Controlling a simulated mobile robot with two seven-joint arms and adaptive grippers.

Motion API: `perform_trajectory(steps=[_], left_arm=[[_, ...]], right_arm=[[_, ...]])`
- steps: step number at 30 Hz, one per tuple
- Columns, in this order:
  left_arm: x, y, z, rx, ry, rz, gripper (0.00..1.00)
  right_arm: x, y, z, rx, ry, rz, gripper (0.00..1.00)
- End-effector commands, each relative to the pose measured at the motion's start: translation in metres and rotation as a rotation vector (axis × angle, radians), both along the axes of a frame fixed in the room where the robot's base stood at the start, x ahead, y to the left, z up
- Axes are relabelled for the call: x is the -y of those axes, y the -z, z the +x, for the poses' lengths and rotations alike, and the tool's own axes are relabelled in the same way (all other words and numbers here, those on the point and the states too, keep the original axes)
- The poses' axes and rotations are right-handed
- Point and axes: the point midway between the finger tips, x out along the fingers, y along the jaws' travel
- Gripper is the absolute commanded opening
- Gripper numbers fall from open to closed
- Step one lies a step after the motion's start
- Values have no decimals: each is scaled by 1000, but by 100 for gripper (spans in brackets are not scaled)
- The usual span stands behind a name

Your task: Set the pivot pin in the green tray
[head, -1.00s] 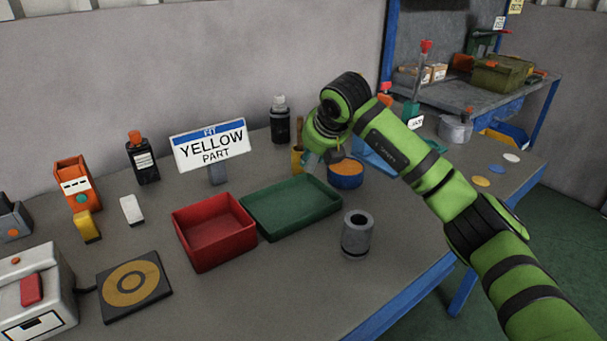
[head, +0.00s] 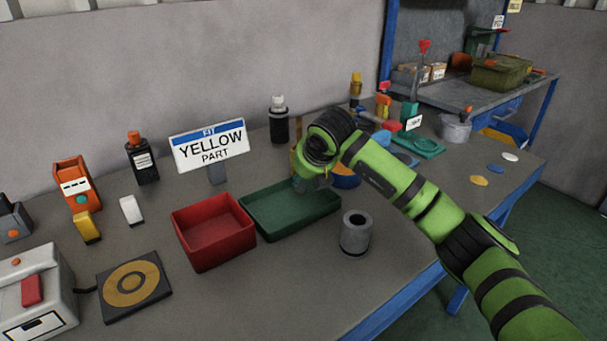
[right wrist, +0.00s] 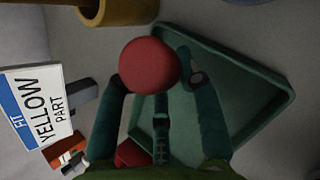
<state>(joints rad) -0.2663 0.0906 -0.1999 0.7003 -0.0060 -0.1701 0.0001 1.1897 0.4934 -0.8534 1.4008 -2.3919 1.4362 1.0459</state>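The green tray (head: 292,220) lies on the table to the right of the red bin. It also shows below my gripper in the right wrist view (right wrist: 262,97). My right gripper (head: 308,184) is low over the tray's back right part. In the right wrist view its fingers (right wrist: 153,80) close on both sides of a round red piece (right wrist: 149,65), which I take for the pivot pin seen end-on. The rest of the piece is hidden, and the gripper hides it in the head view. My left gripper is not in view.
A red bin (head: 213,232) stands against the tray's left side. A grey hollow cylinder (head: 355,233) stands in front right of it. A blue bowl (head: 347,181) is close behind my gripper. A "YELLOW PART" sign (head: 210,148) stands behind.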

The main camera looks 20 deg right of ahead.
Motion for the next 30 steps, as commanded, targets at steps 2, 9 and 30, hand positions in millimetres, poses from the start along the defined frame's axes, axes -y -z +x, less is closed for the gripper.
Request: perform_trajectory(steps=[2,9,30], left_arm=[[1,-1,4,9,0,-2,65],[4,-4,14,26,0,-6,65],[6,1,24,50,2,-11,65]], right_arm=[[0,0,0,0,1,-1,46],[0,0,0,0,0,0,46],[6,-86,-64,3,0,0,46]])
